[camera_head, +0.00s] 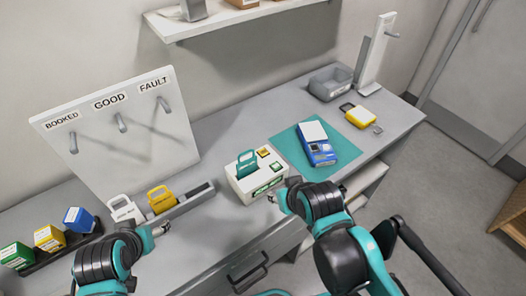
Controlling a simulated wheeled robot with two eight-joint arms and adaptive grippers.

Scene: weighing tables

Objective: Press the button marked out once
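A white box-shaped device (240,187) stands on the grey bench. A teal tag-like piece with a handle (246,163) sits upright in its top, and a green display is on its front. Two small square buttons are on its top right, one yellow (263,152) and one green (276,167); their markings are too small to read. My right gripper (273,199) is just in front of the device's lower right side, below the buttons. My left gripper (162,229) is over the bench's front, left of the device. The fingers of both are too small to judge.
A blue device (319,152) lies on a teal mat (284,147) to the right. A yellow device (362,117) and a grey bin (331,85) are farther back. White and yellow tags (160,199) stand in a rack at left. A pegboard (110,150) stands behind.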

